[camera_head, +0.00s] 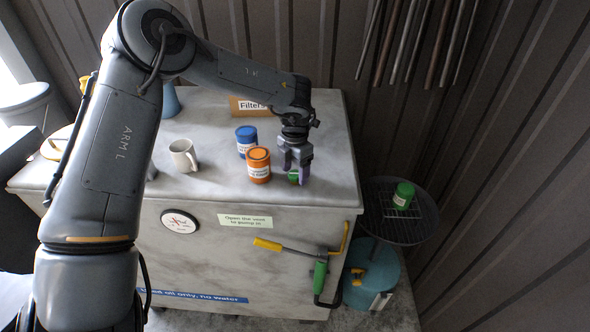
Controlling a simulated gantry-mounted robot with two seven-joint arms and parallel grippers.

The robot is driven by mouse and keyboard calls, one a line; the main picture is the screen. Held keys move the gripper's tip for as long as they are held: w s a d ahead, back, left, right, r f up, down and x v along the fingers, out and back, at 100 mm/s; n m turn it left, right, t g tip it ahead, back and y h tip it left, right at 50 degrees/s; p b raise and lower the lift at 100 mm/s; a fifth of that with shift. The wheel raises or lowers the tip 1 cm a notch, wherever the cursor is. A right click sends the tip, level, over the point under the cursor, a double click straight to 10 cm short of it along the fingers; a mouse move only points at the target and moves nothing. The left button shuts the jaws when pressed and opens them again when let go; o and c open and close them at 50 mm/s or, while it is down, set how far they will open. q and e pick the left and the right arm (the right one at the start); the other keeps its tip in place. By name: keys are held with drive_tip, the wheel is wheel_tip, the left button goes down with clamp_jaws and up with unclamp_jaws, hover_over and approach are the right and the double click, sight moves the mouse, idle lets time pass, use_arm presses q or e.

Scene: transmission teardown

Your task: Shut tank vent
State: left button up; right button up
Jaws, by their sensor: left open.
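The tank (200,260) is a grey, marbled, box-like cabinet with a flat top. A label on its front reads "Open the vent to pump in" (245,221). My left gripper (296,170) points down near the top's front right edge, with its jaws open. A small green part (293,177), which may be the vent, shows low between the fingers. The fingers hide most of it, and I cannot tell whether they touch it. My right gripper is not in view.
An orange can (259,165) stands just left of the gripper, with a blue can (246,141) behind it. A white mug (184,155) is farther left. A yellow lever (268,244) and green handle (320,276) are on the front. A green can (403,195) sits on a grill at right.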

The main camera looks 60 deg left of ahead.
sight(295, 174)
use_arm(q)
drive_tip(key=shift+r, duration=0.55)
wheel_tip(295, 174, up, 10)
drive_tip(key=shift+f, duration=0.15)
idle(0.4)
